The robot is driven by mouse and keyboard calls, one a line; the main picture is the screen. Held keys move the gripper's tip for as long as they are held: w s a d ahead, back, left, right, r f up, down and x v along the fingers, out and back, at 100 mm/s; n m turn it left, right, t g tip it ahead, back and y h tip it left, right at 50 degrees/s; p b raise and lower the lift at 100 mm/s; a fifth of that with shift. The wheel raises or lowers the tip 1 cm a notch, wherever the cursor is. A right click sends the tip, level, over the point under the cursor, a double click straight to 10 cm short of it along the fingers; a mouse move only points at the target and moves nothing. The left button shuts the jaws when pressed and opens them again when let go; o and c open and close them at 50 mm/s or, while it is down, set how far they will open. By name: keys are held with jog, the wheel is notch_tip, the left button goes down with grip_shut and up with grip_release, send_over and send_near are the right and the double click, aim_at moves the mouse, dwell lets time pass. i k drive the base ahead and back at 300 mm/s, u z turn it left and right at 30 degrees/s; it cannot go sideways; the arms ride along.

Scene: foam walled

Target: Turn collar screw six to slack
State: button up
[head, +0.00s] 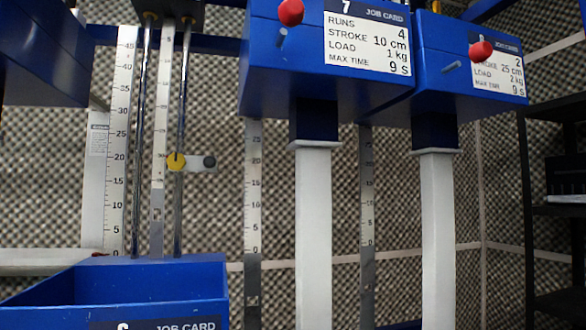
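A yellow knob (176,161) sits on the right chrome rod at the left, beside a ruler strip (157,200), a little above its 15 mark. My gripper is not in view.
Blue heads numbered 7 (284,70) and probably 8 (434,85) stand on white columns to the right, each with a red knob. A dark shelf rack (556,210) is at the far right. A pale horizontal bar (40,262) lies at the left. Patterned foam covers the wall behind.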

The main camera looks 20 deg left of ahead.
aim_at(176, 161)
jog(key=z, duration=0.3)
jog(key=k, duration=0.35)
jog(key=u, duration=2.15)
